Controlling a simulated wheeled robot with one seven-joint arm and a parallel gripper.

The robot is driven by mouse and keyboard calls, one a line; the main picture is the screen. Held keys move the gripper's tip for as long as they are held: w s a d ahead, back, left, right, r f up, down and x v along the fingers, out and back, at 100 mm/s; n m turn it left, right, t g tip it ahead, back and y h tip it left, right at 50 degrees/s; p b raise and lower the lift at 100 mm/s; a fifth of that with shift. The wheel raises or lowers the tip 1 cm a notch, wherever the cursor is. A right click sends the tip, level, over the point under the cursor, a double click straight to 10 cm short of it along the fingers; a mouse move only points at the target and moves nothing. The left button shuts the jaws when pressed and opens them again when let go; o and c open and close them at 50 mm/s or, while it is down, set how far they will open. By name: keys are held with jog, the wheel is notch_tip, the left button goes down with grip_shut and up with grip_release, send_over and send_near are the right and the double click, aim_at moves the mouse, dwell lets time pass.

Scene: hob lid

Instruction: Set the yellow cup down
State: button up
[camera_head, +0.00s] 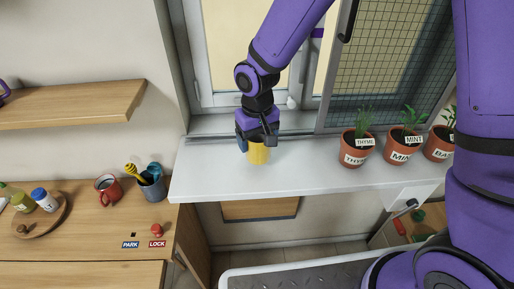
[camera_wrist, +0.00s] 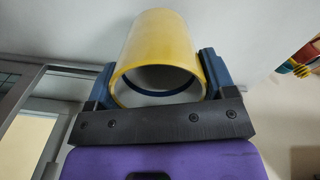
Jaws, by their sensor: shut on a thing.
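The yellow cup (camera_head: 257,154) is at the white windowsill (camera_head: 220,178), left of the herb pots. In the head view my gripper (camera_head: 258,140) comes down on it from above. In the wrist view the cup (camera_wrist: 158,60) sits between the two blue fingers of my gripper (camera_wrist: 157,88), one against each side, and I look into its open round rim. My gripper is shut on the cup. The cup looks upright. Its lower end is at the sill's surface in the head view, but I cannot tell whether it touches.
Several labelled herb pots, the nearest marked thyme (camera_head: 354,150), stand on the sill to the right. The window frame (camera_head: 215,125) is behind. A wooden counter (camera_head: 70,240) at lower left holds a red mug (camera_head: 108,188) and a utensil pot (camera_head: 152,186). The sill left of the cup is clear.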

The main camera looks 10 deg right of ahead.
jog(key=shift+s+a+f, duration=0.1)
jog(key=shift+f, duration=1.55)
jog(key=shift+f, duration=0.15)
jog(key=o, duration=1)
notch_tip(320, 180, up, 12)
jog(key=shift+r, duration=0.2)
jog(key=s+d+r+m+t, duration=0.1)
jog(key=s+d+r+t, duration=0.1)
jog(key=s+d+r, duration=0.5)
jog(key=s+d+r+m+t, duration=0.2)
jog(key=s+d+r, duration=0.1)
jog(key=d+r, duration=0.75)
jog(key=s+d+m+t, duration=0.1)
jog(key=s+d, duration=0.6)
jog(key=s, duration=0.2)
jog(key=shift+d+r, duration=0.15)
jog(key=shift+r, duration=0.1)
